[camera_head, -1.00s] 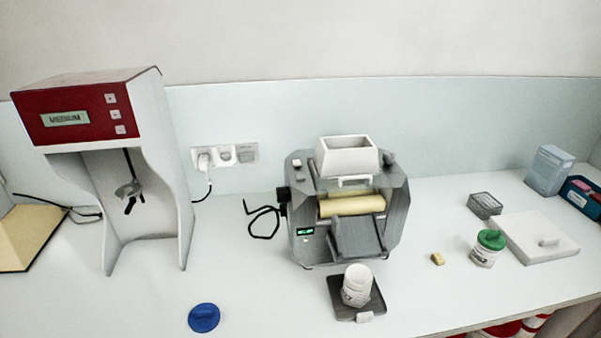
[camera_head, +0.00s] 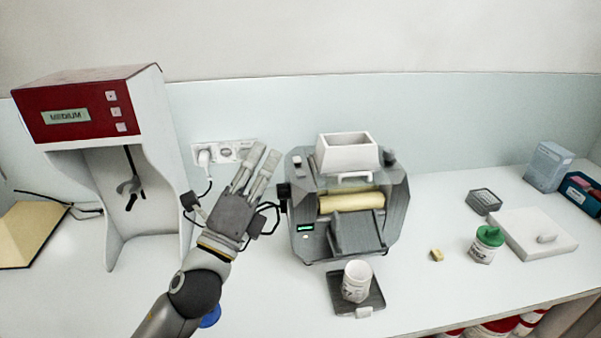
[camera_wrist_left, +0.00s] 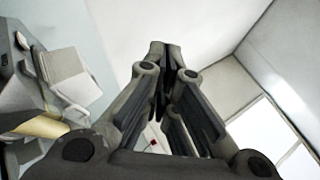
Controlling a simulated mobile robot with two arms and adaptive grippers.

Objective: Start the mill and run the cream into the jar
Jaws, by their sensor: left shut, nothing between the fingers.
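The grey mill (camera_head: 395,225) stands in the middle of the counter, with a white hopper (camera_head: 346,157) on top, a cream-coloured roller (camera_head: 352,201) and a lit green display (camera_head: 305,228). A sloping grey apron (camera_head: 357,235) comes down its front. Below it a white jar (camera_head: 356,284) stands upright on a dark square plate (camera_head: 338,303). My left gripper (camera_head: 265,160) is shut and empty, raised left of the mill, apart from it, fingers pointing up. In the left wrist view the hopper (camera_wrist_left: 75,75) shows at left beside the fingers (camera_wrist_left: 172,62). My right gripper is out of view.
A red-topped machine (camera_head: 95,105) stands at left. A wall socket (camera_head: 224,153) is behind my gripper. A blue lid (camera_head: 211,317) is partly hidden by my arm. At right are a green-capped jar (camera_head: 487,245), a yellow block (camera_head: 437,255) and a white slab (camera_head: 540,240).

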